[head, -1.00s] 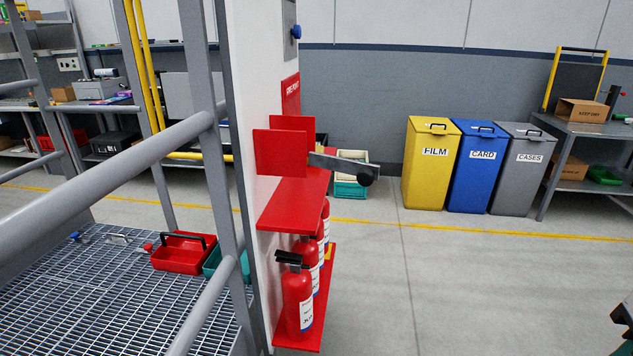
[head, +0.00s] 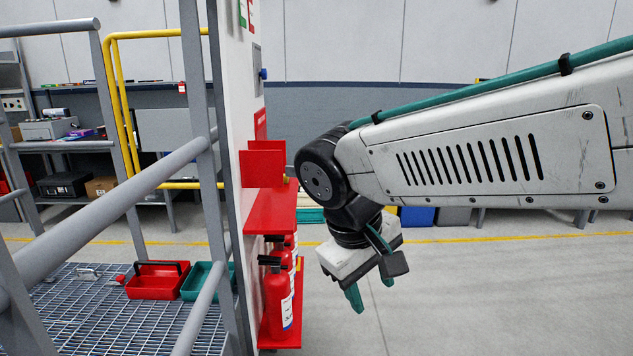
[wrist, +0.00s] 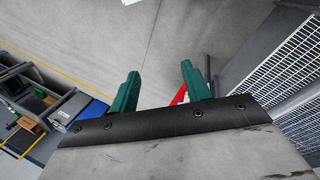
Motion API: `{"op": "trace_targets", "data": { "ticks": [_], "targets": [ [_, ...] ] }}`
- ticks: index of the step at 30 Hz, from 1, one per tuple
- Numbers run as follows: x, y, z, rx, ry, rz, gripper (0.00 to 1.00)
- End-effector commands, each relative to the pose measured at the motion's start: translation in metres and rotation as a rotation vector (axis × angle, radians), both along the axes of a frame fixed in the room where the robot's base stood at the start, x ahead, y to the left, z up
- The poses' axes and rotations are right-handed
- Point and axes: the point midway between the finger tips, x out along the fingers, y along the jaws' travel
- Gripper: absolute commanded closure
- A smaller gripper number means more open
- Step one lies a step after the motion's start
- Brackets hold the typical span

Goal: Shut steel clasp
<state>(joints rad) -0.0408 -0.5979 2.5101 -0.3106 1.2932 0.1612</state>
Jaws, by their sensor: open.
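The red bracket plates (head: 262,168) are on the white post, above a red shelf. The steel bar with a black knob, seen there earlier and possibly the clasp, is hidden behind my arm. A small silver metal piece (head: 88,273) lies on the grating at left; I cannot tell whether it is a clasp. My gripper (head: 371,286) hangs right of the shelf, below the bracket, with green fingers pointing down. In the wrist view my gripper (wrist: 160,88) has its fingers spread with nothing between them.
The red shelf (head: 270,211) juts from the white post (head: 232,120), with red fire extinguishers (head: 278,305) below it. A grey railing (head: 150,180) stands at left. Red (head: 155,286) and teal (head: 203,279) trays sit on the grating. The floor at right is clear.

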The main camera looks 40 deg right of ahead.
Motion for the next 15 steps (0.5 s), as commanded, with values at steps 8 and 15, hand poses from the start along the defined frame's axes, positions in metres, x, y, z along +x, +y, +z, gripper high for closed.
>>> {"op": "trace_targets", "data": {
  "ticks": [8, 15],
  "targets": [
    [0.101, -0.076, 0.032, -0.715, 0.097, 0.047, 0.52],
    [0.201, -0.071, 0.056, -1.143, -0.063, 0.183, 0.52]
  ]
}}
